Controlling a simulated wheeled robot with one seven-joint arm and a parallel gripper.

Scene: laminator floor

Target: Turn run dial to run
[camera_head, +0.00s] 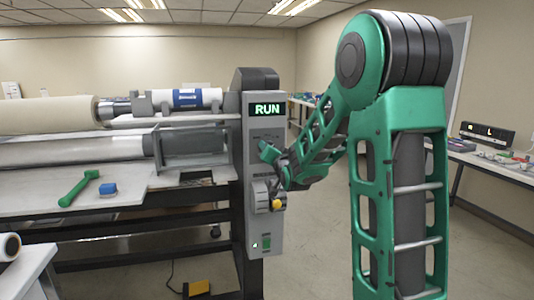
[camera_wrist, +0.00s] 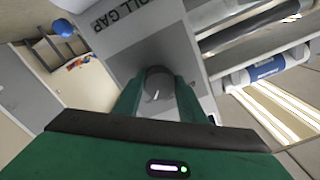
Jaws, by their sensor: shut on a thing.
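The run dial (camera_wrist: 158,80) is a dark grey round knob with a pale pointer mark, on the grey control panel (camera_wrist: 140,30). In the wrist view, my gripper (camera_wrist: 158,92) is shut on the dial, one green finger on each side of it. In the head view, my gripper (camera_head: 268,153) is at the front of the panel (camera_head: 263,128), just below the display, and the dial is hidden behind it. The display (camera_head: 267,109) at the top of the panel reads RUN in green.
Left are the rollers (camera_head: 90,150) and a table with a green tool (camera_head: 79,188) and blue block (camera_head: 108,188). Floor right of the panel is clear.

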